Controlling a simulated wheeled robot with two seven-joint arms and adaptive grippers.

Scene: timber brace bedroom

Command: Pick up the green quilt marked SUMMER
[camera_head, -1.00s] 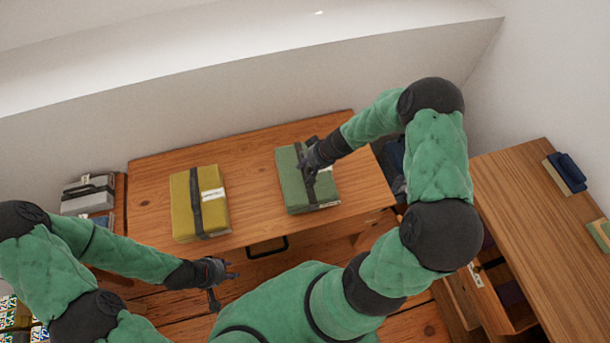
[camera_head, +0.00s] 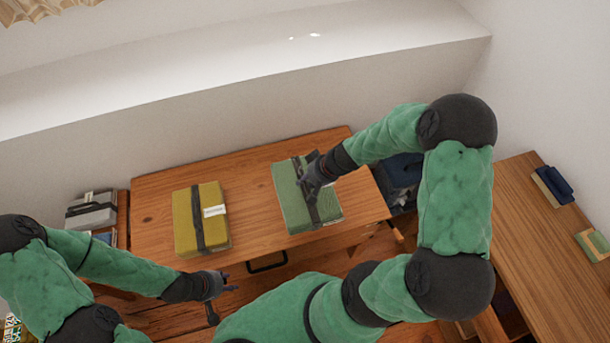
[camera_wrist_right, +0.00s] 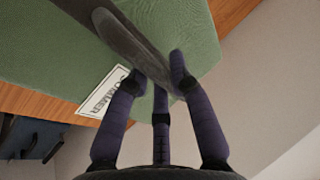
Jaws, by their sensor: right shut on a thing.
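The green quilt (camera_head: 289,208) is a folded bundle with a dark strap at the right part of the wooden table. In the right wrist view the quilt (camera_wrist_right: 60,50) fills the upper part, and its white label (camera_wrist_right: 105,92) reads SUMMER. My right gripper (camera_head: 312,178) is at the quilt's strap; in the wrist view its fingers (camera_wrist_right: 157,80) are closed around the dark strap (camera_wrist_right: 125,40). Whether the quilt touches the table is hard to tell. My left gripper (camera_head: 228,284) is in front of the table, away from the quilt, with its fingers apart and nothing between them.
A yellow strapped bundle (camera_head: 187,225) with a white label lies left of the quilt on the table (camera_head: 150,210). A grey bundle (camera_head: 92,215) is on a stand at the left. A desk (camera_head: 540,240) with small books (camera_head: 553,187) stands right. A wall is behind.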

